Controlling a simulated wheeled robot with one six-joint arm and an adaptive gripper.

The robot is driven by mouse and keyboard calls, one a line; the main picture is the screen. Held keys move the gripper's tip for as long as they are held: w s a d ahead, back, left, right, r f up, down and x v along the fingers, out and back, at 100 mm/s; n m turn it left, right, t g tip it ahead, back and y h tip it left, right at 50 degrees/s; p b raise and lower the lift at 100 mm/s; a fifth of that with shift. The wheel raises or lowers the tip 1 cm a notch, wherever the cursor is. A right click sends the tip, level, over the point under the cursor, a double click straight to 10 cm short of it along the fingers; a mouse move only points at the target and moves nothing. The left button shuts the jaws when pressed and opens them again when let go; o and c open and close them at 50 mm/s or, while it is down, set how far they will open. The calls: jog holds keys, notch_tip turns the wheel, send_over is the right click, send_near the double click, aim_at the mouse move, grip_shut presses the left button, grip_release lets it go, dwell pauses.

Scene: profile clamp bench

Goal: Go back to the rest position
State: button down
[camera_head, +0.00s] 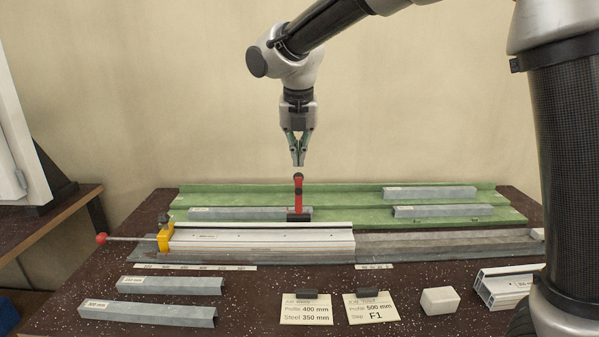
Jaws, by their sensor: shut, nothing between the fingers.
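My gripper (298,156) points straight down with its fingers together. It is empty and hangs just above the top of a red upright lever (298,190) with a dark base. A small gap seems to show between the fingertips and the lever. The lever stands behind a long white profile (260,238), at the front of the green tray (345,190). A yellow clamp block (165,236) with a red-knobbed rod (102,238) is at the profile's left end.
Grey steel bars lie in the green tray (430,193) and at the front left of the dark bench (250,290). Two label cards (306,311), a white block (439,300) and a short profile piece (506,288) are along the front. Open air surrounds my gripper above the bench.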

jog(key=s+d+m, duration=1.3)
jog(key=d+m, duration=0.4)
jog(key=m, duration=0.1)
jog(key=s+d+m+t, duration=0.1)
jog(key=s+d+m, duration=1.3)
jog(key=d+m, duration=0.4)
jog(key=shift+s+f, duration=0.25)
jog(key=shift+f, duration=0.15)
jog(key=shift+d, duration=0.1)
